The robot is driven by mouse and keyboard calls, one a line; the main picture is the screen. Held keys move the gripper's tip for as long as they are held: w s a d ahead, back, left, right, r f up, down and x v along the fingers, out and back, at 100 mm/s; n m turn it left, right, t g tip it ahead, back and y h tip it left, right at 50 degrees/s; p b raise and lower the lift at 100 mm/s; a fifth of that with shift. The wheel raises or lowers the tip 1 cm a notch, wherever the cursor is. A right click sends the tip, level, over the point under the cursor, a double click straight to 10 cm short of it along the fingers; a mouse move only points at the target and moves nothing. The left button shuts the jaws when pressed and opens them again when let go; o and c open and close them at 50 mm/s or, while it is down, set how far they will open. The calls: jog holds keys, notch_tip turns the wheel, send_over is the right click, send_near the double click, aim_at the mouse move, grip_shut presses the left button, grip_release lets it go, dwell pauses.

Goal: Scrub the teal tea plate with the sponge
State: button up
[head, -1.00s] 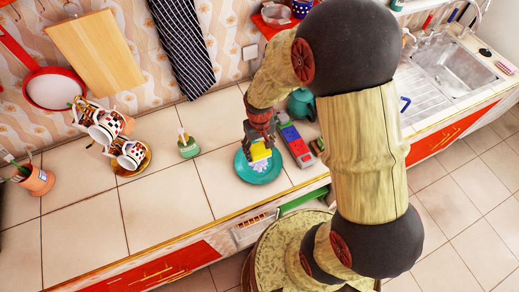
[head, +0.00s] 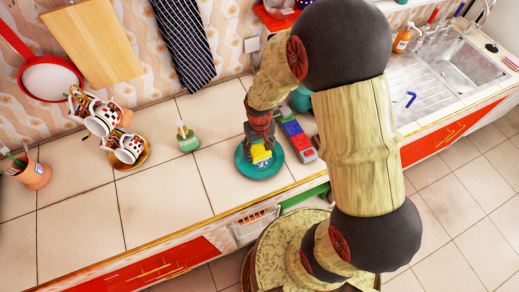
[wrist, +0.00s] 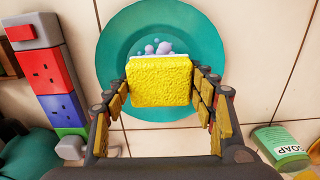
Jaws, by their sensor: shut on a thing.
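The teal tea plate (head: 247,170) lies on the tiled counter near its front edge; it also shows in the wrist view (wrist: 114,50). My gripper (head: 261,148) is over the plate, pointing down. In the wrist view my gripper (wrist: 160,95) is shut on the yellow sponge (wrist: 160,82), with a finger along each side. The sponge also shows in the head view (head: 261,155), partly hidden by the fingers. Light purple suds (wrist: 157,47) show at the sponge's far edge, over the plate. Whether the sponge touches the plate is hard to tell.
A red, blue and green block-like item (head: 296,137) lies right of the plate. A green soap bottle (head: 187,140) stands left. A stack of patterned cups (head: 128,148) and an orange pot (head: 36,174) stand farther left. The sink (head: 462,68) is at right.

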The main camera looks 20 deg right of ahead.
jog(key=shift+f+b, duration=0.85)
jog(key=shift+f, duration=0.5)
dwell(0.4)
